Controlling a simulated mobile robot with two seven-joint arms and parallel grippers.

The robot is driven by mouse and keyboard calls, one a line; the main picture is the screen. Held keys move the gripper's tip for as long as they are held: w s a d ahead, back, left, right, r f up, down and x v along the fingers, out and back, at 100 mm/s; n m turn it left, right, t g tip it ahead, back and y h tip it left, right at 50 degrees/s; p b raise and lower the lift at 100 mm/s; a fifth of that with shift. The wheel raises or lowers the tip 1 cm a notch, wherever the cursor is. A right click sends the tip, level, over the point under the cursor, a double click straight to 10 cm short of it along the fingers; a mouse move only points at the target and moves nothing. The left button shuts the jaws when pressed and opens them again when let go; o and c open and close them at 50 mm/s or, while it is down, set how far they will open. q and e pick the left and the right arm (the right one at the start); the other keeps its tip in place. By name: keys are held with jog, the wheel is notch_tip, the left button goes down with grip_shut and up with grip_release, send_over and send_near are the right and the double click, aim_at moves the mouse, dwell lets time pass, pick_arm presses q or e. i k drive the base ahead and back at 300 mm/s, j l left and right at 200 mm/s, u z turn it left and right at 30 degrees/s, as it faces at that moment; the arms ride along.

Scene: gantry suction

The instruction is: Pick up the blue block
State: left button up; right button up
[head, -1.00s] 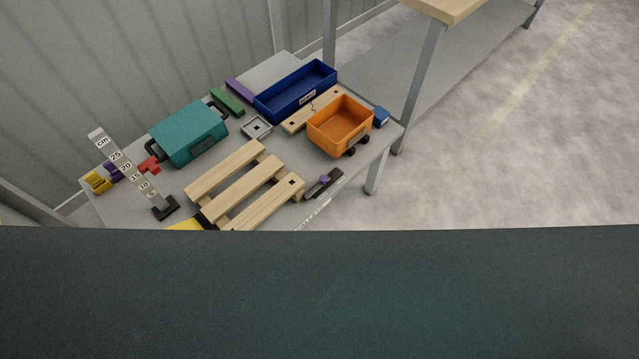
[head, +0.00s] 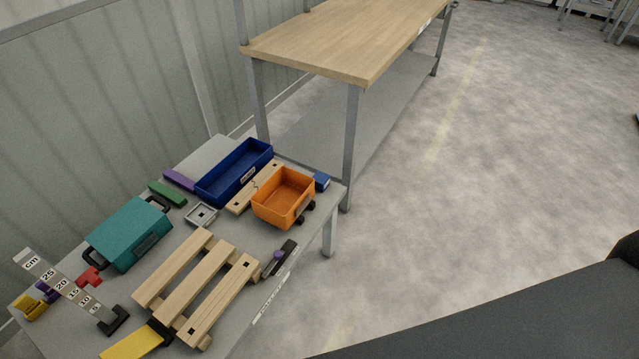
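A small blue block (head: 322,181) lies near the back right corner of the low grey table (head: 233,329) in the head view. It sits just behind and to the right of an orange bin (head: 284,197), apart from the larger dark blue tray (head: 234,172). Only its top and front faces show clearly. Neither of my grippers shows in the head view.
A wooden pallet (head: 195,285), a teal case (head: 130,234), an upright centimetre scale (head: 69,286) and several small coloured blocks crowd the table. A taller wood-topped bench (head: 345,40) stands behind. The concrete floor (head: 440,210) at right is open.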

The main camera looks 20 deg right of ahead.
aim_at(321, 180)
jog(key=i+l, duration=0.25)
jog(key=i+l+u, duration=0.1)
jog(key=l, duration=0.4)
jog(key=i+l, duration=0.35)
jog(key=i+l+u, duration=0.1)
jog(key=l, duration=0.3)
jog(key=i+l+u, duration=0.1)
jog(key=i+l, duration=0.2)
jog(key=l, duration=0.15)
jog(key=i+l, duration=0.2)
jog(key=l, duration=0.2)
jog(key=i+l+u, duration=0.1)
jog(key=l, duration=0.35)
jog(key=i+l, duration=0.3)
jog(key=l+u, duration=0.05)
jog(key=l, duration=0.05)
